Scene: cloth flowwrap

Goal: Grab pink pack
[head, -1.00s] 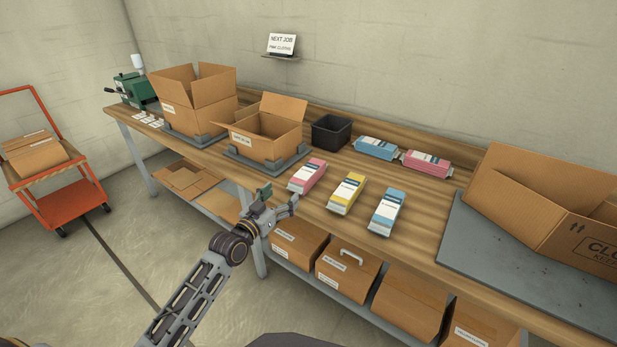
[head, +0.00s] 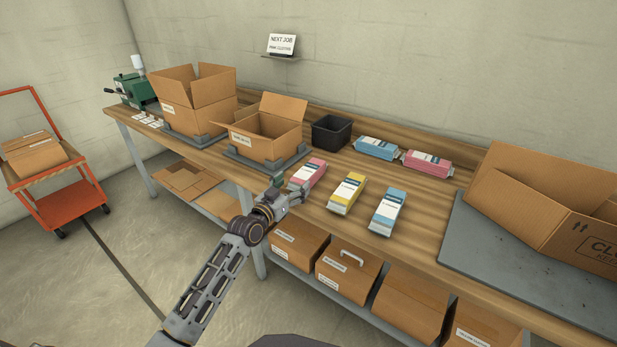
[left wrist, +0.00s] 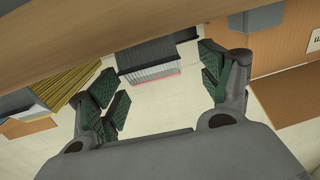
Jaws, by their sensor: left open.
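A pink pack (head: 312,170) with a white and dark label lies at the left end of the front row on the bench. My left gripper (head: 291,189) is open at its near end, and its fingers hide part of that end. In the left wrist view the pack's end (left wrist: 152,70) shows ahead, between the open fingers (left wrist: 165,88); contact cannot be told. A second pink pack (head: 427,163) lies farther back, beside a blue pack (head: 376,147). My right gripper is not in view.
A yellow pack (head: 347,193) and a blue pack (head: 387,212) lie right of the front pink pack. An open carton (head: 266,138) and a black bin (head: 331,132) stand behind it. A large open carton (head: 520,195) is at the right.

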